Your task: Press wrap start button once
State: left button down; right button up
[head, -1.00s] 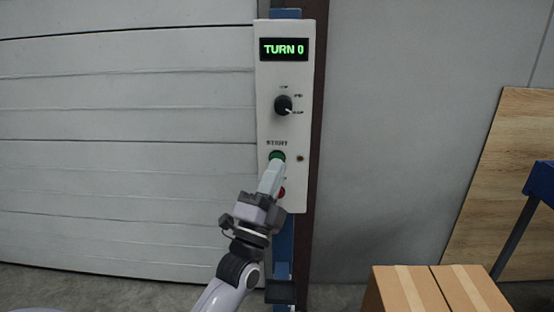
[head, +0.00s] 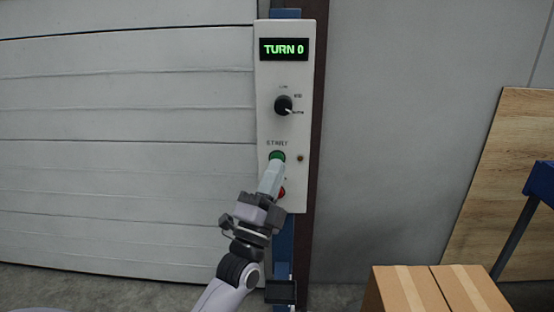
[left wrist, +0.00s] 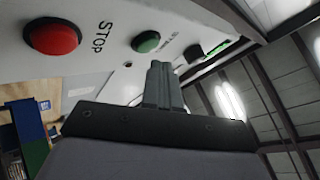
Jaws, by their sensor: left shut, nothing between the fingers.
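The green start button (head: 277,156) sits on the white control panel (head: 268,130) below the word START. It also shows in the left wrist view (left wrist: 146,42). My left gripper (head: 275,163) is shut and empty, its fingertips just below the green button in the head view. In the left wrist view the closed fingers (left wrist: 158,66) point toward the panel beside the button; I cannot tell whether they touch it. My right gripper is not in view.
The panel's display (head: 284,49) reads TURN 0 in green. A black knob (head: 283,105) sits above the start button. The panel is on a blue post (head: 284,240). A taped cardboard box (head: 410,290) stands at lower right, with a wooden board (head: 500,180) behind.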

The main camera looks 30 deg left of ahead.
pick_arm(q)
jog(key=shift+w, duration=0.1)
jog(key=shift+w+a, duration=0.2)
jog(key=shift+w, duration=0.1)
jog(key=shift+w+a, duration=0.2)
jog(key=shift+w, duration=0.1)
dwell(0.9)
dwell(0.3)
jog(key=shift+s+d+p, duration=0.35)
jog(key=shift+s+d, duration=0.05)
jog(key=shift+s, duration=0.3)
jog(key=s+d, duration=0.1)
jog(key=s+p, duration=0.1)
jog(key=s+d+p, duration=0.1)
jog(key=s, duration=0.1)
jog(key=shift+s+d, duration=0.1)
jog(key=shift+d, duration=0.25)
